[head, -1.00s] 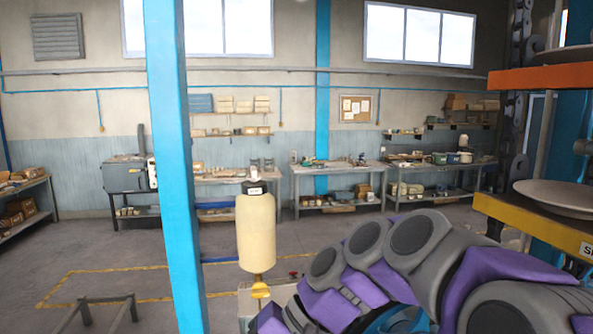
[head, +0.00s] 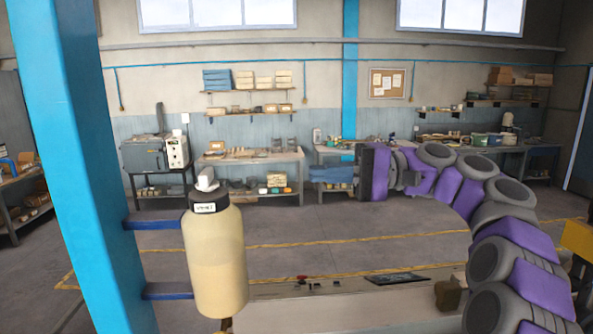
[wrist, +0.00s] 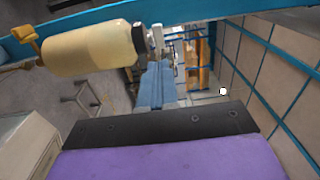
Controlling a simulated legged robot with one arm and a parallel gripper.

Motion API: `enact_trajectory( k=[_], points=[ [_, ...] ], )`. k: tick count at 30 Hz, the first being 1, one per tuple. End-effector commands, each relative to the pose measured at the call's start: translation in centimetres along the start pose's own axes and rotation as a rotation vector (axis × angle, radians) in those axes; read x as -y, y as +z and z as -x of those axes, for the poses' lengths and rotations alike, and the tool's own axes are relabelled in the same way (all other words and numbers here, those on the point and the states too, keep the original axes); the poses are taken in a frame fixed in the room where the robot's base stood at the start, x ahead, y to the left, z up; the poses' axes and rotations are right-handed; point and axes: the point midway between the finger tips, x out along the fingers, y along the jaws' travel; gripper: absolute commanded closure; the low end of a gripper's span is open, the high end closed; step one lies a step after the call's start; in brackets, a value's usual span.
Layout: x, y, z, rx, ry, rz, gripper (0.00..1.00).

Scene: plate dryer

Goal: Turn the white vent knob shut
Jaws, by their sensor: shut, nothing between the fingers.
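The white vent knob (head: 206,178) sits on the black cap of an upright cream tank (head: 216,262), above a small white label that appears to read VENT. My blue gripper (head: 314,177) is shut and empty, to the right of the knob at about the same picture height and clearly apart from it. In the wrist view the tank (wrist: 88,56) lies across the upper left, and the knob (wrist: 157,36) shows at its right end, just beyond the tips of my shut gripper (wrist: 156,66). How far the knob is turned cannot be told.
A blue post (head: 75,160) stands left of the tank, with dark blue brackets (head: 158,219) reaching to it. A pale bench top (head: 360,305) with small parts lies low in front. The air between knob and gripper looks clear. Workbenches stand far behind.

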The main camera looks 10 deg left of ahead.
Motion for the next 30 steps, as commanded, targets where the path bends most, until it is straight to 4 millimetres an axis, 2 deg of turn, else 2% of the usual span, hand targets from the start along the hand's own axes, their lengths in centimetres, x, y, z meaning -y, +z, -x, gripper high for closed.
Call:
enact_trajectory(
  k=[1,4,7,11,17,20,27,30],
  points=[
    [-0.2,-0.1,-1.0,0.008,0.005,-0.001,1.00],
    [-0.4,-0.5,-2.2,0.009,0.009,-0.004,1.00],
    [-0.4,-0.6,-2.5,0.007,0.006,-0.002,1.00],
    [-0.4,-0.4,-1.9,0.004,-0.004,-0.004,1.00],
    [-0.1,0.2,-3.4,0.003,-0.015,-0.003,1.00],
    [-0.1,0.2,-5.3,0.004,-0.014,-0.005,1.00],
    [-0.4,-0.4,-11.7,0.005,0.001,-0.008,1.00],
    [-0.5,-0.6,-13.3,0.003,0.004,-0.009,1.00]
  ],
)
